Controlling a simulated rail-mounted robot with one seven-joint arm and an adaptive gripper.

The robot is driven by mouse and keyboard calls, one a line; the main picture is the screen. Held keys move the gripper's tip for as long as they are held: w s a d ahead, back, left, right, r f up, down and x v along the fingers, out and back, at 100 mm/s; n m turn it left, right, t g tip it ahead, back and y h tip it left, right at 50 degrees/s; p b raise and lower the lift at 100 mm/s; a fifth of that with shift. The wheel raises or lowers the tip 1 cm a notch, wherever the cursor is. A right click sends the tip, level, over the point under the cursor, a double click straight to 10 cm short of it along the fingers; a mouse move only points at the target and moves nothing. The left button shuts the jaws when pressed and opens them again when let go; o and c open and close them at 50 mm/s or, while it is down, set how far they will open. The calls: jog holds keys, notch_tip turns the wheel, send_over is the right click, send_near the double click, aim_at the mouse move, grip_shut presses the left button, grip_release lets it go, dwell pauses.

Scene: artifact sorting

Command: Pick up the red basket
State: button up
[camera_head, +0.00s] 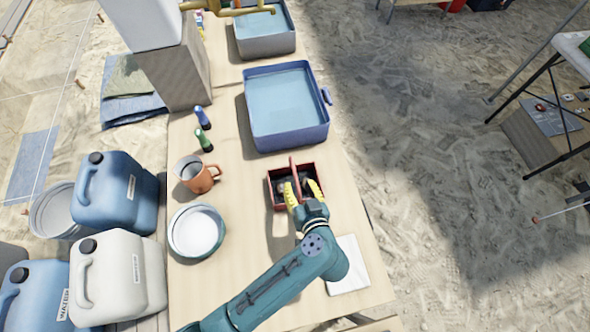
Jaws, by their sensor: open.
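The red basket (276,178) is a small square tray with dark contents and an upright red handle, standing on the wooden table (235,190). My gripper (303,191), with yellow fingers, is at the basket's near side, over it in the picture. Its fingers are spread apart, one on the left and one on the right near the handle. My gripper and wrist hide the near part of the basket. I cannot tell whether the fingers touch the handle.
A blue water basin (322,135) stands just beyond the basket. An orange mug (194,176), a white bowl (196,232) and two small bottles are to the left. A white sheet (352,275) lies to the right of my arm. Water jugs (117,196) stand at the left.

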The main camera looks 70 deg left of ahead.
aim_at(296, 176)
jog(key=x, duration=0.2)
jog(key=b+x, duration=0.1)
jog(key=x, duration=0.2)
jog(key=shift+w+a+r, duration=0.15)
jog(key=shift+a, duration=0.3)
jog(key=shift+c, duration=0.4)
grip_shut()
